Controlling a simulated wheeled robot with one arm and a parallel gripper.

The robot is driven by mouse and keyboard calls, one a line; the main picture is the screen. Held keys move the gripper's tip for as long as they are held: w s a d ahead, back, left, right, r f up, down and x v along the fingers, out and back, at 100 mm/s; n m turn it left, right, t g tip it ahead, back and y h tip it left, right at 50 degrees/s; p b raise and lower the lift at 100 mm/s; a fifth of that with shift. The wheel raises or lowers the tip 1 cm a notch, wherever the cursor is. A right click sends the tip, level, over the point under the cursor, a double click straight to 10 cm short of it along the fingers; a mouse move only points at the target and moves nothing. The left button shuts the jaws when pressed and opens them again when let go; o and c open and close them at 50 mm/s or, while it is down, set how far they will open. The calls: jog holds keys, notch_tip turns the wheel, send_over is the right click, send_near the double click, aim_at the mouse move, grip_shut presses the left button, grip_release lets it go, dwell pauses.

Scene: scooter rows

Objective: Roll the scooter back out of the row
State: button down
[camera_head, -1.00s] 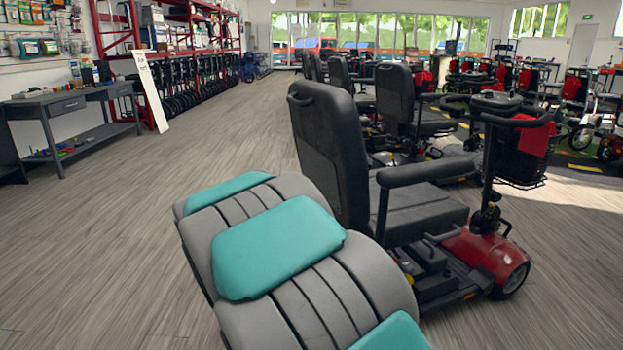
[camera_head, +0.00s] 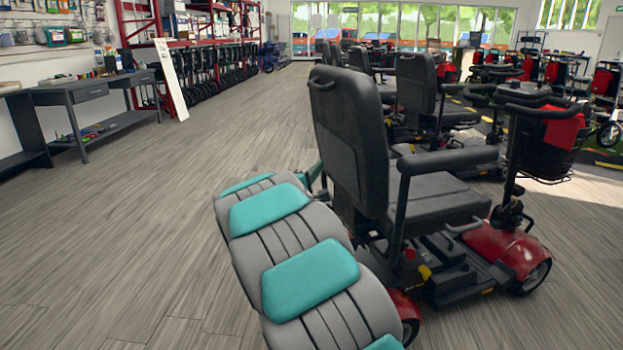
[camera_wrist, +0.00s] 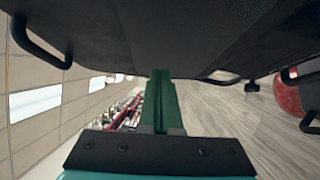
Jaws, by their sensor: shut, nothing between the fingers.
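The nearest scooter has a black padded seat (camera_head: 350,140), black armrests, a red front body (camera_head: 505,248), a dark handlebar and a front basket (camera_head: 545,145). It stands upright on the floor at the near end of the row. My arm reaches along its rear left side, covering part of its rear. In the wrist view, my gripper (camera_wrist: 161,76) has its green fingers together and empty. Their tips are at the edge of the dark seat back (camera_wrist: 200,35); I cannot tell if they touch. In the head view, the seat back largely hides my gripper.
More scooters (camera_head: 420,95) stand in a row behind the nearest one. A grey workbench (camera_head: 95,90) and red shelving (camera_head: 190,40) line the left wall, with a white leaning board (camera_head: 170,80). The wooden floor (camera_head: 150,220) at left is clear.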

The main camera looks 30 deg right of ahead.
aim_at(340, 154)
jog(key=d, duration=0.3)
jog(key=w+d, duration=0.1)
jog(key=d, duration=0.1)
jog(key=shift+w+r+b, duration=0.1)
jog(key=shift+r+b, duration=0.2)
jog(key=shift+r, duration=0.05)
jog(key=shift+d+r, duration=0.15)
jog(key=shift+d, duration=0.35)
jog(key=shift+d, duration=0.1)
